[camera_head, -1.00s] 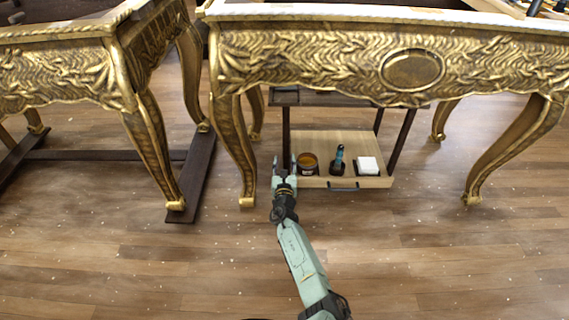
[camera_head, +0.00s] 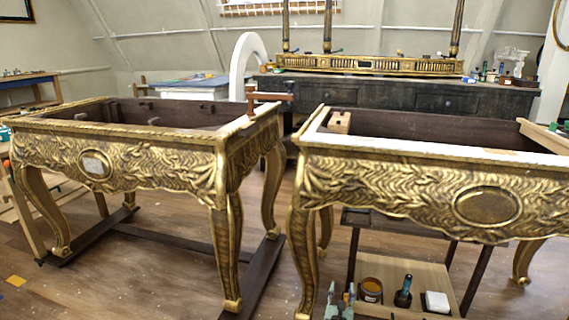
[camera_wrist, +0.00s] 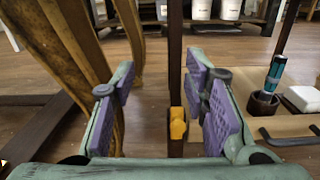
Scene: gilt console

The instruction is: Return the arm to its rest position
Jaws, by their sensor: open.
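My gripper (camera_head: 340,296) shows at the bottom edge of the head view, in front of the low shelf's left side and left of the jar. In the wrist view, its two purple-padded fingers (camera_wrist: 163,92) are wide apart with nothing held between them. A dark upright post and a small yellow-orange thing (camera_wrist: 177,124) appear in the gap, beyond the fingers. My arm below the gripper is out of the head view.
Two gilt consoles stand left (camera_head: 150,165) and right (camera_head: 420,185); a leg is close by my gripper's left finger. The low shelf (camera_head: 430,272) holds an amber jar (camera_head: 371,290), a teal-handled tool (camera_head: 406,284) in a dark holder and a white block (camera_head: 437,302). Floor is open between the consoles.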

